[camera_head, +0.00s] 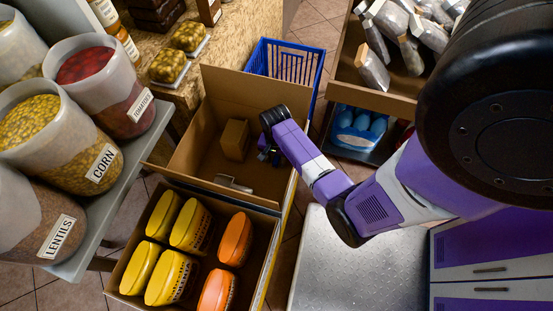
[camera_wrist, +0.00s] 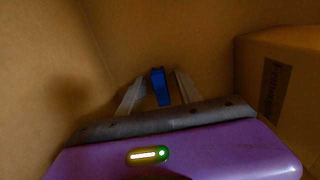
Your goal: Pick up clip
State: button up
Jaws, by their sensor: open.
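A small blue clip (camera_wrist: 158,87) stands in the dim brown interior of a cardboard box (camera_head: 200,125). My gripper (camera_wrist: 158,90) is open, with one pale finger on each side of the clip. I cannot tell whether either finger touches it. In the head view my gripper (camera_head: 268,155) reaches down inside the box near its right wall, and the clip is too small there to tell apart from the gripper.
A small brown carton (camera_head: 235,140) stands in the box left of my gripper; it also shows in the wrist view (camera_wrist: 285,90). A grey metal piece (camera_head: 235,184) lies in front. Yellow and orange packages (camera_head: 190,225) fill the nearer box. A blue basket (camera_head: 290,62) stands behind.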

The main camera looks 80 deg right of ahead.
grip_shut()
jog(key=shift+r, duration=0.15)
